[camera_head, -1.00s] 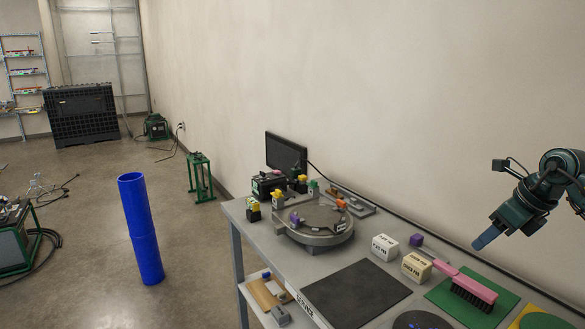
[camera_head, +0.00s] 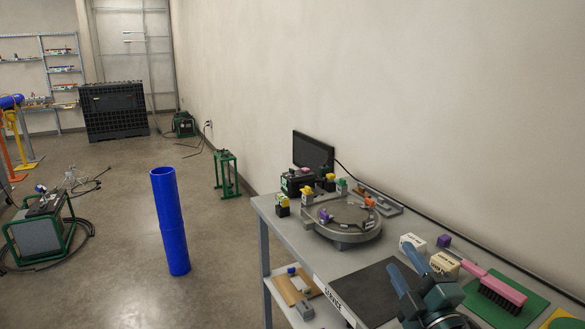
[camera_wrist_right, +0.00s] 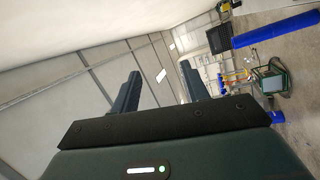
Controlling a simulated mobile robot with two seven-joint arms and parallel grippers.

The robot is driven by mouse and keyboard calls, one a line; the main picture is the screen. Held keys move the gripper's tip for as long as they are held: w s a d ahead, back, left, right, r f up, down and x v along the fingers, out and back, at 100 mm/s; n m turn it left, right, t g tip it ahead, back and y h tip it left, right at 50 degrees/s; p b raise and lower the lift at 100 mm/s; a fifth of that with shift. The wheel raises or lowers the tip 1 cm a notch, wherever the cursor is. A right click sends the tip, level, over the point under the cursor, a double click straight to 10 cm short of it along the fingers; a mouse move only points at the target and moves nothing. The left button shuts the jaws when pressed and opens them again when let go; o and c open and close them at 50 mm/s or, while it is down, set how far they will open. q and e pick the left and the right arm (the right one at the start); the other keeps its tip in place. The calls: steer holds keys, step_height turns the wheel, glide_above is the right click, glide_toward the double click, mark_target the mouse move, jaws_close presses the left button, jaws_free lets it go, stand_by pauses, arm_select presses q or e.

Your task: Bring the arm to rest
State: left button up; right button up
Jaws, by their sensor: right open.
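My right gripper (camera_head: 411,272) is in the lower right of the head view, in front of the workbench's dark mat. Its two fingers stand apart with nothing between them. In the right wrist view the open fingers (camera_wrist_right: 158,85) also show empty, with wall and distant floor beyond. My left gripper is in neither view.
The grey workbench (camera_head: 284,234) holds a round turntable fixture (camera_head: 345,235), a dark mat (camera_head: 362,291), white blocks (camera_head: 412,243) and a pink brush (camera_head: 500,288) on a green mat. A blue pipe (camera_head: 170,222) stands on the floor to the left. Open floor lies around the pipe.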

steer(key=s+d+f+m+g+h, duration=0.3)
steer(key=s+f+m+g+h, duration=0.25)
steer(key=f+m, duration=0.4)
steer(key=s+a+f+m+g+y, duration=0.15)
steer(key=s+f+g, duration=0.25)
steer(key=s, duration=0.4)
steer(key=s+f+m+g+h, duration=0.1)
steer(key=s+f+m+g, duration=0.15)
steer(key=s+f, duration=0.35)
steer(key=s+a+f+m+g+y, duration=0.1)
steer(key=s+f+m+g, duration=0.2)
steer(key=s, duration=0.6)
steer(key=w+a+f+n+t+y+b, duration=0.2)
steer(key=w+a+f+t, duration=0.3)
steer(key=f, duration=0.5)
steer(key=shift+w+a+y+b, duration=0.45)
steer(key=shift+a+y+b, duration=0.15)
steer(key=shift+a+b, duration=0.2)
